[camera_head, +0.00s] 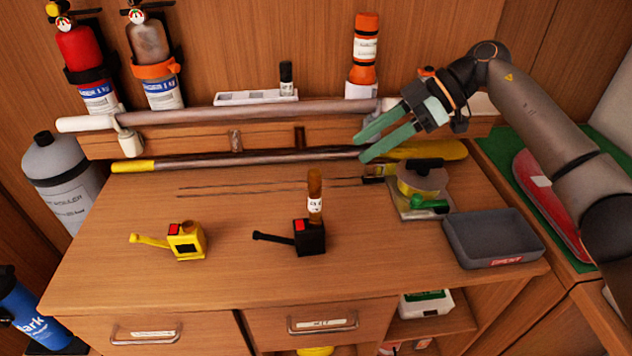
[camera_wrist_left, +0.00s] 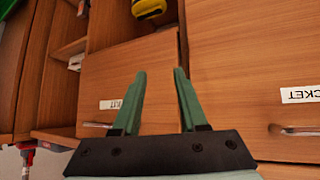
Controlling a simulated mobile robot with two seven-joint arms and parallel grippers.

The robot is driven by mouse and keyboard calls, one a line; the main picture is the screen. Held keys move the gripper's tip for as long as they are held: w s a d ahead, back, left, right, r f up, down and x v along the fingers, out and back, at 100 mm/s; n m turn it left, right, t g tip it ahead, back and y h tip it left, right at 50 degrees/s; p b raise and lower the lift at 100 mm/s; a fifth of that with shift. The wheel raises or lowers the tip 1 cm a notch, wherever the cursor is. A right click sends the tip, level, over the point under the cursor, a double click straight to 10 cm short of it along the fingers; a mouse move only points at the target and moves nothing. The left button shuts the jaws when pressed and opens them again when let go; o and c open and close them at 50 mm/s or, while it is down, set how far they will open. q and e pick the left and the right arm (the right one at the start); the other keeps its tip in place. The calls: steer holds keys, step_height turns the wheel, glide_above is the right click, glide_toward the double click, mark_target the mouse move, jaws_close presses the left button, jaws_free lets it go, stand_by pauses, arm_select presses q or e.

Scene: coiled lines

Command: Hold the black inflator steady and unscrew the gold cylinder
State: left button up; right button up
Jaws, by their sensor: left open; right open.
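The black inflator (camera_head: 309,238) stands on the wooden bench top, with its black handle or nozzle pointing left. The gold cylinder (camera_head: 315,190), with a white label, stands upright on top of it. My right gripper (camera_head: 362,149) is open and empty, above the back of the bench, up and to the right of the gold cylinder and apart from it. My left gripper (camera_wrist_left: 160,75) shows only in the left wrist view. It is open and empty in front of the drawer fronts; neither the inflator nor the cylinder shows there.
A yellow inflator (camera_head: 186,241) stands to the left on the bench. A grey tray (camera_head: 492,240) and a round reel-like item (camera_head: 422,180) stand at the right. A yellow-ended paddle (camera_head: 250,158) lies along the back. Fire extinguishers (camera_head: 80,55) hang at the back left. The front bench top is clear.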

mark_target(273, 236)
arm_select(q)
steer(key=w+d+r+m+t+h, duration=0.1)
steer(key=w+r+m+t, duration=0.1)
steer(key=w+r+m, duration=0.2)
steer(key=w+d+r+m+t+h, duration=0.1)
steer(key=w+d+r+m+t, duration=0.1)
steer(key=w+r+m, duration=0.3)
steer(key=w+d+r+m+t, duration=0.1)
steer(key=w+r+m+t, duration=0.2)
steer(key=r+m, duration=0.8)
steer(key=shift+w+d+r+h, duration=0.3)
steer(key=shift+w+r+h, duration=0.1)
steer(key=shift+w+r, duration=0.45)
steer(key=shift+w+a+m+t+y, duration=0.1)
steer(key=shift+a+m+t+y, duration=0.2)
steer(key=shift+y, duration=0.3)
steer(key=shift+w+a+f+y, duration=0.1)
steer(key=shift+a+f+y, duration=0.15)
steer(key=shift+y, duration=0.25)
steer(key=shift+a+f+m+g+y, duration=0.4)
steer(key=shift+f+m+g+y, duration=0.1)
steer(key=shift+f+m+y, duration=0.3)
steer(key=w, duration=0.4)
steer(key=w+f, duration=0.1)
steer(key=w, duration=0.3)
steer(key=w+d+f, duration=0.1)
steer(key=w, duration=0.3)
steer(key=shift+d+f, duration=0.1)
steer(key=shift+f, duration=0.05)
